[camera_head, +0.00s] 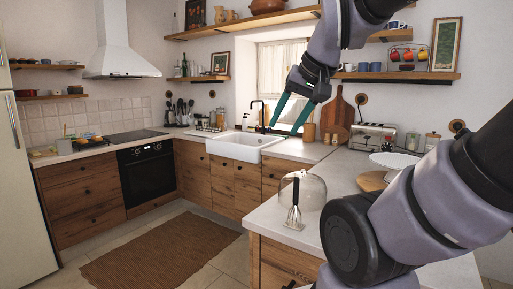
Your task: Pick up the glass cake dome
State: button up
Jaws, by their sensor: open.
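The glass cake dome (314,188) is clear and rounded. It stands on the pale counter near its front left corner, below the middle of the camera_head view. A whisk (294,207) with a dark handle stands in front of its left side and overlaps it in the picture. My gripper (288,118) has two teal fingers, spread apart and empty. It hangs in the air above and behind the dome in the picture, in front of the window and sink area, pointing down and left. It is apart from the dome.
A white stand (395,160) and a round wooden board (372,181) are right of the dome, partly behind my arm. A toaster (373,137) and cutting boards (338,115) stand at the back wall. A white sink (243,146) lies left. Shelves (400,76) hang above.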

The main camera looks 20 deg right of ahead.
aim_at(313, 189)
jog(key=z, duration=1.15)
jog(key=k+j, duration=0.1)
jog(key=j, duration=0.25)
jog(key=k+j+z, duration=0.1)
jog(key=j, duration=0.3)
jog(key=k+j, duration=0.15)
jog(key=j, duration=0.2)
jog(key=j+z, duration=0.3)
jog(key=j, duration=1.4)
jog(key=i+j+z, duration=0.2)
jog(key=i+j, duration=0.55)
jog(key=i, duration=0.25)
